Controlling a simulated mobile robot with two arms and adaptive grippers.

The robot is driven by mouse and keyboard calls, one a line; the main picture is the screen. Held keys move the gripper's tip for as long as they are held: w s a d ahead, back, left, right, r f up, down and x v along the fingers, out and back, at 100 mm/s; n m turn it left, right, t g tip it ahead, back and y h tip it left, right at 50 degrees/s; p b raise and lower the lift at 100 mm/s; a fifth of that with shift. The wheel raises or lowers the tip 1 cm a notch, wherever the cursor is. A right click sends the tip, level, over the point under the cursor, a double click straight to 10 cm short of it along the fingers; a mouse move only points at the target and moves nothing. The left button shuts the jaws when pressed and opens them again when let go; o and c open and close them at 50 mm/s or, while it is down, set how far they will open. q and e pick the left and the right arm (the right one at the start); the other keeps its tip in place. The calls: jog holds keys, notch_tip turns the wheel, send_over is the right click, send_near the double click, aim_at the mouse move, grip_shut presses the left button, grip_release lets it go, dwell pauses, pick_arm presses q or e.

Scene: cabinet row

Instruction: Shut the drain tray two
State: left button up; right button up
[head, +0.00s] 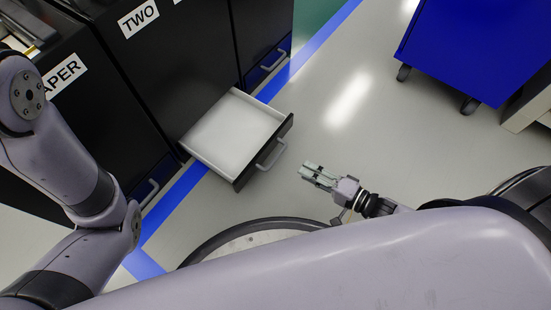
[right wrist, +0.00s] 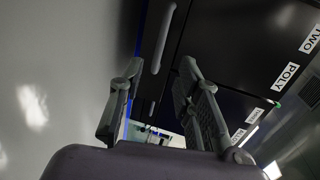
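The drain tray two (head: 235,125) is pulled out low from the black cabinet labelled TWO (head: 138,18). It has a white inside, a dark front and a grey bar handle (head: 271,155). My right gripper (head: 305,172) is just right of and below that handle in the head view, apart from it and holding nothing. In the right wrist view its two fingers (right wrist: 160,105) are spread. A grey bar handle (right wrist: 163,38) shows beyond them on a dark front; I cannot tell for certain that it is this tray's. My left arm shows at left, but its gripper is out of view.
Shut trays with handles are under the neighbouring cabinets, one at upper right (head: 272,60) and one at lower left (head: 147,192). A blue wheeled cart (head: 480,45) stands at upper right. The grey floor (head: 350,110) right of the tray is clear.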

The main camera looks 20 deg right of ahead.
aim_at(277, 156)
jog(key=b+x, duration=0.5)
jog(key=x, duration=0.5)
jog(key=shift+w+a+f, duration=0.1)
jog(key=shift+w+f, duration=0.1)
jog(key=shift+b+x, duration=0.4)
jog(key=shift+x, duration=0.35)
jog(key=shift+r, duration=0.15)
grip_shut()
